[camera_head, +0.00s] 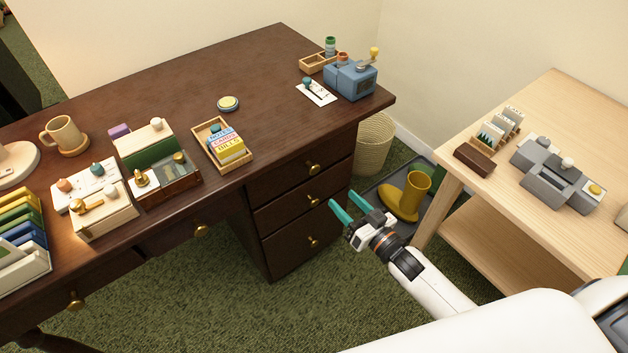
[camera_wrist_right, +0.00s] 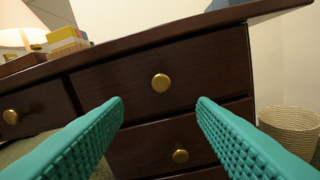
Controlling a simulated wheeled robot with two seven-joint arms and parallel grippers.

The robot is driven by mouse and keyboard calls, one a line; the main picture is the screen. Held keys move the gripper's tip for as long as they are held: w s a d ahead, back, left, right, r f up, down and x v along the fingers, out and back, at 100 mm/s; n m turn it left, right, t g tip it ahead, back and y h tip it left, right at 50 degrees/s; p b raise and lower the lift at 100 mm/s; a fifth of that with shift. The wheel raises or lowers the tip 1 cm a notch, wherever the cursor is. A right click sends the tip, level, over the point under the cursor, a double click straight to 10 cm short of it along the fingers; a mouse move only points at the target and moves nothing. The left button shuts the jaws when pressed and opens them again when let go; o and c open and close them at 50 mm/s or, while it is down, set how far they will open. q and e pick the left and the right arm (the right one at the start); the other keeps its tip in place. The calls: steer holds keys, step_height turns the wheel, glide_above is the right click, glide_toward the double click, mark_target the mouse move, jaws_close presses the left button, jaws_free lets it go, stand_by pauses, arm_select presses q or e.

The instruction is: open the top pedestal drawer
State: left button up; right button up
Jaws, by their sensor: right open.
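The dark wood desk has a pedestal with several stacked drawers, each with a round brass knob. The top pedestal drawer (camera_head: 290,174) is shut, with its knob (camera_head: 313,168) at mid-face. In the right wrist view the top drawer (camera_wrist_right: 205,75) fills the middle, and its knob (camera_wrist_right: 161,83) shows between and beyond the fingertips. My right gripper (camera_head: 344,207) is open and empty, with teal fingers (camera_wrist_right: 160,105) pointing at the pedestal front. It is apart from the knob, which is up and left of it in the head view. My left gripper is not in view.
Below are the middle drawer (camera_head: 290,208) and bottom drawer (camera_head: 290,240). A wicker basket (camera_head: 373,143) and a tray with yellow boots (camera_head: 407,195) stand right of the pedestal. A light wood table (camera_head: 540,110) is at the right. Green carpet lies open before the pedestal.

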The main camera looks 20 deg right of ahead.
mark_target(316, 172)
steer(key=b+x, duration=0.1)
steer(key=x, duration=0.8)
steer(key=shift+w+f, duration=0.1)
steer(key=shift+w, duration=0.15)
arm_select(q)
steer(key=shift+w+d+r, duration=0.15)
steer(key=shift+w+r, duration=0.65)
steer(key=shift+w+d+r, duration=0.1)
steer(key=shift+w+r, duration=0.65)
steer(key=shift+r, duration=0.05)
arm_select(e)
steer(key=shift+w+a, duration=0.3)
steer(key=shift+w, duration=0.35)
steer(key=shift+c, duration=0.4)
jaws_close()
